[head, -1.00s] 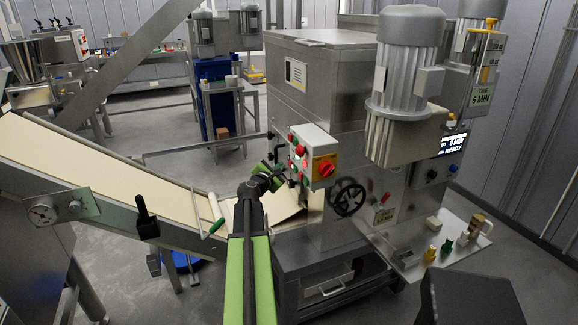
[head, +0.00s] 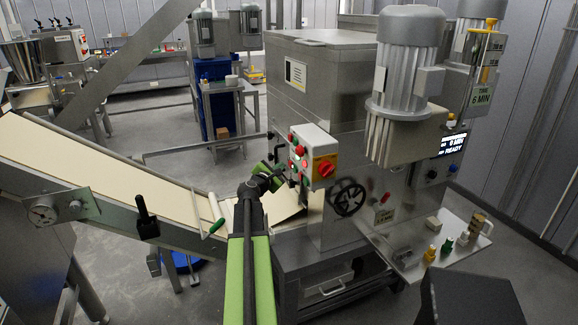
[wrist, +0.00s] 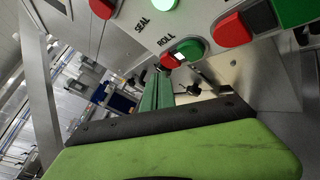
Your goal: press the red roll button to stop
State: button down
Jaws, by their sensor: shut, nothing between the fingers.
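The control box (head: 311,143) on the machine carries red and green buttons and a red rotary switch (head: 324,168). In the wrist view the red roll button (wrist: 169,61) sits below the ROLL label, joined to a green button (wrist: 190,48) with a small white lit patch between them. My gripper (wrist: 160,76) is shut and empty. Its green fingers point up at the red roll button, with the tips just below it; I cannot tell whether they touch. In the head view my gripper (head: 280,149) is at the box's left side, and the small buttons there are hard to separate.
Another red button (wrist: 232,30) and green button (wrist: 296,10) lie to the right, and a red button (wrist: 103,8) beside the SEAL label to the left. A dough sheet (head: 110,175) runs on the conveyor below. A black handwheel (head: 346,197) sits below the box.

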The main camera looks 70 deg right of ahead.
jog(key=shift+s+d, duration=0.25)
jog(key=shift+s+d, duration=0.25)
jog(key=shift+s, duration=0.1)
dwell(0.7)
dwell(0.4)
jog(key=shift+w+a, duration=0.5)
jog(key=shift+w, duration=0.15)
jog(key=shift+w+a, duration=0.1)
jog(key=shift+w+a, duration=0.75)
jog(key=shift+w, duration=0.2)
jog(key=shift+w+a, duration=0.75)
jog(key=shift+w, duration=0.15)
